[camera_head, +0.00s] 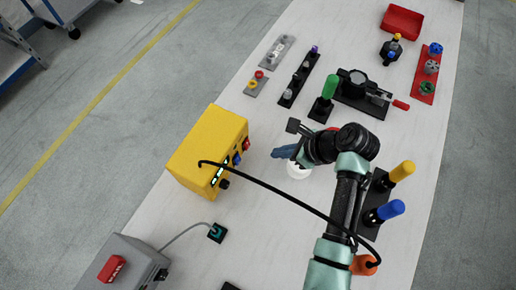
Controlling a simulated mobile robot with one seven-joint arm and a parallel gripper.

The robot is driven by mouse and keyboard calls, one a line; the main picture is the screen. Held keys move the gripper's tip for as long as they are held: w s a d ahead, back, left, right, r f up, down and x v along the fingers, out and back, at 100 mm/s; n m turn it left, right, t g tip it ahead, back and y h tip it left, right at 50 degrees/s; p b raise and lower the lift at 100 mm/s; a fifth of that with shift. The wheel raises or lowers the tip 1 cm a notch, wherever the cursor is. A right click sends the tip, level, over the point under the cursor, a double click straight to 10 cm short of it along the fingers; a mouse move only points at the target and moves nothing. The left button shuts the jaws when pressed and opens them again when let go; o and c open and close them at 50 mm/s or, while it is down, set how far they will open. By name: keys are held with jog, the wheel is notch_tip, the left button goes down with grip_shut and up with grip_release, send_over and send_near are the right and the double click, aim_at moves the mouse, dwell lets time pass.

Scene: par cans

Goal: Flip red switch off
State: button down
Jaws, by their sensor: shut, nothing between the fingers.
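A yellow box (208,148) stands on the long light table, left of my arm. Its right-facing panel carries a small red switch (246,144) at the far end, with a blue switch (236,159) just nearer. The red switch is too small to tell which way it is tipped. My gripper (275,153) has blue fingers that point left toward the panel. It is shut and empty, a short gap to the right of the red switch, apart from it in this view.
A black cable (270,188) arcs across from the yellow box to my arm. A grey box (130,262) with a red label is at the near left. A green-handled lever (328,90) stands beyond my gripper. Yellow (402,172) and blue (390,210) handles stand right of my arm.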

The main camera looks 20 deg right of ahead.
aim_at(247, 145)
jog(key=b+x, duration=0.4)
jog(key=shift+f, duration=0.2)
jog(key=shift+w+a+f+b, duration=0.1)
jog(key=shift+w+a+b, duration=0.5)
jog(key=shift+w+b, duration=0.3)
jog(key=shift+w+a+b, duration=0.55)
jog(key=shift+w+b, duration=0.05)
jog(key=shift+b, duration=0.1)
jog(key=shift+a+p, duration=0.1)
jog(key=shift+p, duration=0.2)
jog(key=shift+w+a+r+p, duration=0.15)
jog(key=shift+r+p, duration=0.1)
jog(key=shift+p, duration=0.2)
jog(key=shift+f+t, duration=0.2)
jog(key=shift+t, duration=0.1)
jog(key=shift+r, duration=0.15)
